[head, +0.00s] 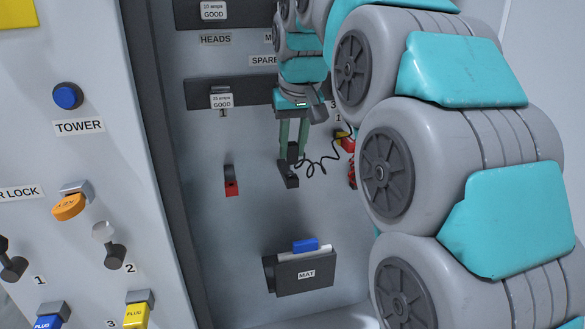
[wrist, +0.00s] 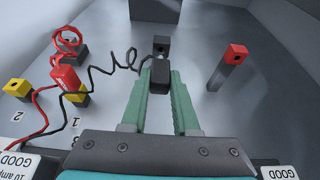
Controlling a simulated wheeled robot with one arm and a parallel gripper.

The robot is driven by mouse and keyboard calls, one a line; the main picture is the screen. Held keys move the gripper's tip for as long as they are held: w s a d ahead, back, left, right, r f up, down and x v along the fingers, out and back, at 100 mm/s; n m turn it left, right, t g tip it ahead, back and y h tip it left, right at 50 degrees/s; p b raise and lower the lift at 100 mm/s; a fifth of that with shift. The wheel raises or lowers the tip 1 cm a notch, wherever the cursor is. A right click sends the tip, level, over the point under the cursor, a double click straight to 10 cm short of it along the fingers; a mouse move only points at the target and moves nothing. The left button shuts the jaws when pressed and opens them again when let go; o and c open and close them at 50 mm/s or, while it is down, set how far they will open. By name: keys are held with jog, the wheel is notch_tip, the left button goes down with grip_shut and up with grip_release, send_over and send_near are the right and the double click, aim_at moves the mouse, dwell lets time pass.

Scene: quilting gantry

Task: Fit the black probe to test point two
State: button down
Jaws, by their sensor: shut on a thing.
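My gripper (wrist: 166,85) is shut on the black probe (wrist: 159,76), a dark block between the green fingertips. In the head view the black probe (head: 293,151) shows at the lower end of my gripper (head: 294,146). A black post (wrist: 161,46) with a hole in its top stands just beyond the probe; I cannot tell whether they touch. A black coiled lead (wrist: 118,62) runs left from the probe. A yellow post (wrist: 17,88) with a hole stands at the far left, by the label 2. Another yellow post (wrist: 79,98) stands by the label 1.
A red probe (wrist: 65,78) and its looped red lead (wrist: 68,40) are by the yellow post at label 1. A red-topped post (wrist: 236,54) stands to the right. The MAT holder (head: 304,273) is lower on the panel. Bare panel lies between the posts.

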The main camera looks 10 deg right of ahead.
jog(key=s+b, duration=0.1)
jog(key=s, duration=0.7)
jog(key=shift+b, duration=0.3)
dwell(0.8)
jog(key=shift+d, duration=0.1)
